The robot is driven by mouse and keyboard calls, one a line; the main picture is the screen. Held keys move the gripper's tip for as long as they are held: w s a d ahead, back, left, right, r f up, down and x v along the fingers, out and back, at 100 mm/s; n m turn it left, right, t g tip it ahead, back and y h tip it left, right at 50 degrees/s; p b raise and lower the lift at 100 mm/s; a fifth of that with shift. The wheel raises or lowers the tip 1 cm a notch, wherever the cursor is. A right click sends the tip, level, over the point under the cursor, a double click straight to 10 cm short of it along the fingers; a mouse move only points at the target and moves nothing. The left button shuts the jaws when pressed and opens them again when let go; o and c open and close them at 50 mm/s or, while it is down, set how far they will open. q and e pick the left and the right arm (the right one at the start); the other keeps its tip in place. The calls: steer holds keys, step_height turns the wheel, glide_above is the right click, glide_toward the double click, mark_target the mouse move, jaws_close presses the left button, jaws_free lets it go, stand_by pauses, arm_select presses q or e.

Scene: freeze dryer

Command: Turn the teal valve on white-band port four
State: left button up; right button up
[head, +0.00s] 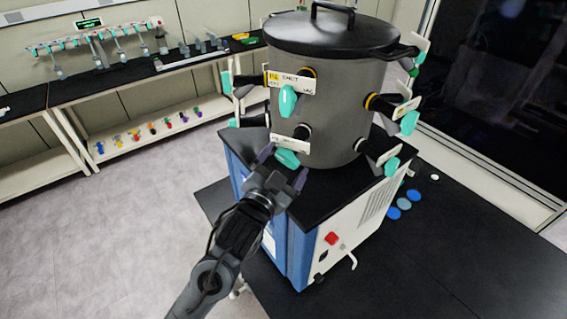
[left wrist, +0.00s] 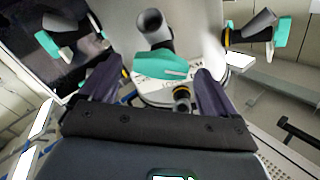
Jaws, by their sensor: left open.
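A grey drum (head: 325,110) with a black lid stands on the freeze dryer and carries several ports with teal valves and white label plates. My left gripper (head: 283,168) is open at the lower front port. That port's teal valve (head: 287,158) lies between the spread fingers; contact cannot be told. In the left wrist view this valve (left wrist: 160,65) sits between the two dark fingers (left wrist: 158,88), beneath a dark port tube. Its label plate (head: 290,144) is too small to read. Above is another teal valve (head: 287,101) on a port with a yellow ring.
More teal valves stick out at the drum's right (head: 409,122) and left (head: 226,83). The blue and white cabinet (head: 335,235) has a red switch (head: 332,238). A bench with a valve rack (head: 95,35) stands behind left. Blue discs (head: 404,203) lie on the black table.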

arm_select(q)
steer(key=c, duration=1.1)
steer(key=shift+o, duration=0.2)
